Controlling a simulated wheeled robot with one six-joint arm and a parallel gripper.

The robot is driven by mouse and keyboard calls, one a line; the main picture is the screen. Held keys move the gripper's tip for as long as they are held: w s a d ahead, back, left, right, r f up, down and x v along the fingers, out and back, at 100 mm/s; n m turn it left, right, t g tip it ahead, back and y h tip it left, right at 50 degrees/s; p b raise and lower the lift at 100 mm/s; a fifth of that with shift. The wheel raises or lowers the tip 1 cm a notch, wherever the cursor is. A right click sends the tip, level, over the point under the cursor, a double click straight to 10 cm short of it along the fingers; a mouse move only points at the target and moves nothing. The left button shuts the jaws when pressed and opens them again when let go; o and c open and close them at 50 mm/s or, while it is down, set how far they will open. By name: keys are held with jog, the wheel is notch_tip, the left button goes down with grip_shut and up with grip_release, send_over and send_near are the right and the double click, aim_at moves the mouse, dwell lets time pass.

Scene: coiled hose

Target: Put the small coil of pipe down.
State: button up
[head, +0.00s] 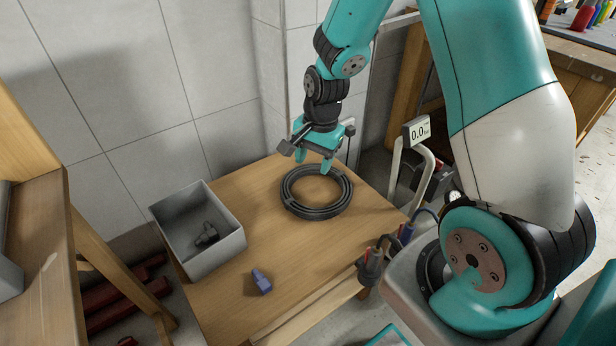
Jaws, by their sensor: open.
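The small coil of pipe (317,213) is a dark grey ring of several turns. It lies flat on the wooden table (230,309), towards the table's back right. My gripper (313,164) is teal, points down and is open. Its fingertips are over the far side of the coil. From this single view I cannot tell whether they touch it or stay just above it. Part of the coil's far side is close behind the fingers.
A grey open bin (240,243) with a dark fitting (207,235) inside stands at the table's left. A blue fitting (261,282) lies on the front part. Hand tools (373,262) hang at the right edge. A tiled wall (130,90) stands behind.

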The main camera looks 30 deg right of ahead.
jog(key=s+a+r+n+y, duration=0.2)
jog(key=s+a+r+n, duration=0.4)
jog(key=a+r, duration=0.4)
jog(key=s+a+r+n, duration=0.3)
jog(key=s+r+n, duration=0.1)
jog(key=s+n, duration=0.2)
jog(key=s+a+r+n+y, duration=0.1)
jog(key=s+a+r+n, duration=0.3)
jog(key=s+n, duration=0.3)
jog(key=shift+s+r+n+g, duration=0.3)
jog(key=shift+s+r, duration=0.4)
jog(key=shift+r, duration=0.05)
